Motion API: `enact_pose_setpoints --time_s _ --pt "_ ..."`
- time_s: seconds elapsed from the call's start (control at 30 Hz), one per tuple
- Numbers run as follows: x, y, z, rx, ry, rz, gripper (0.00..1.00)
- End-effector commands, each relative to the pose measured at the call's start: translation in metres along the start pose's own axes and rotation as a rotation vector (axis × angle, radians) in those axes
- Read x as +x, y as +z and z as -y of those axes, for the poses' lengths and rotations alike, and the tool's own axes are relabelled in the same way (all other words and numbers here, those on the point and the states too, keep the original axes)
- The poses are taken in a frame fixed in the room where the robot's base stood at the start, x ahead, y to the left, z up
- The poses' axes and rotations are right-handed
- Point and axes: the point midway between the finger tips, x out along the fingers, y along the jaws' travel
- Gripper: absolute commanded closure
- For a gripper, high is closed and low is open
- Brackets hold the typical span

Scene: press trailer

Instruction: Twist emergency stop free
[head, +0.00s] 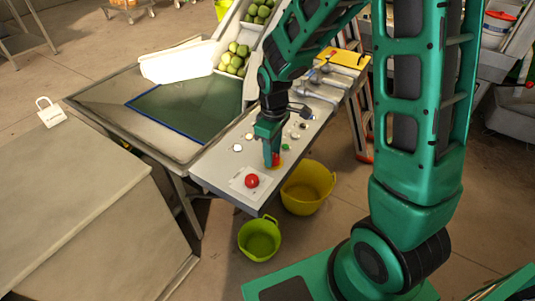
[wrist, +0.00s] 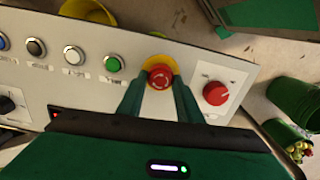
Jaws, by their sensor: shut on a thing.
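The emergency stop (wrist: 160,76) is a red round button with arrow marks on a yellow ring, set in the pale control panel (wrist: 140,53). In the wrist view my gripper (wrist: 159,86) has one green finger on each side of the button and is shut on it. In the head view my gripper (head: 271,163) points down at the panel, and only a bit of the red button and yellow ring (head: 279,160) shows beside the fingers.
Green (wrist: 113,64), white (wrist: 74,55) and other buttons are on the left. Yellow (head: 307,188) and green (head: 260,240) tubs stand on the floor below. Green apples (head: 235,57) fill a chute behind.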

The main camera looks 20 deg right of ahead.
Motion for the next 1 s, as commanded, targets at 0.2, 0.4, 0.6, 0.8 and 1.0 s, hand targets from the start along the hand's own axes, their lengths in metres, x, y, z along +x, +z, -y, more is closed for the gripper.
enact_pose_setpoints --time_s 0.2,0.4,0.6,0.8,1.0 --pt "0.002 0.0066 0.0015 0.168 -0.005 0.016 0.9" --pt "0.0023 0.0074 0.0014 0.328 -0.004 0.018 0.9" --pt "0.0025 0.0078 0.0014 0.458 -0.003 0.02 0.9" --pt "0.0027 0.008 0.0014 0.541 -0.002 0.02 0.9" --pt "0.0028 0.008 0.0014 0.579 -0.002 0.021 0.9"
